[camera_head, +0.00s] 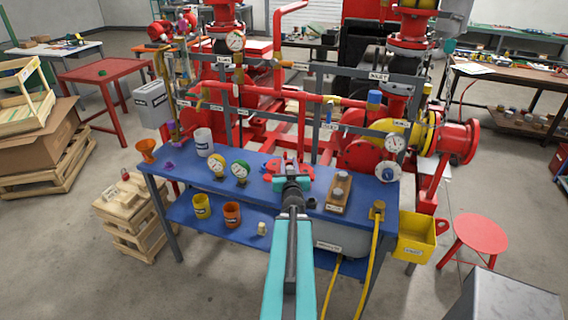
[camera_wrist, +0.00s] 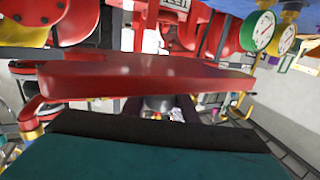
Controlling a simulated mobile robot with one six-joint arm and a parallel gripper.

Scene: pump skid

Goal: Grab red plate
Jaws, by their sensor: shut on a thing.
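The red plate (camera_head: 283,166) shows in the head view just beyond the tip of my gripper (camera_head: 290,182), over the blue table. In the wrist view the red plate (camera_wrist: 145,76) is a thin flat slab spanning much of the picture, right at the dark-edged teal finger (camera_wrist: 160,135). My gripper is shut on the red plate. The gripper hides part of the plate in the head view. I cannot tell how far the plate is above the table top.
The blue table (camera_head: 262,203) carries a green gauge (camera_head: 240,169), a yellow gauge (camera_head: 218,163), a white cup (camera_head: 203,141) and a wooden block with metal knobs (camera_head: 338,193). Red pump pipes (camera_head: 262,92) stand close behind. A yellow bin (camera_head: 416,236) hangs at the right.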

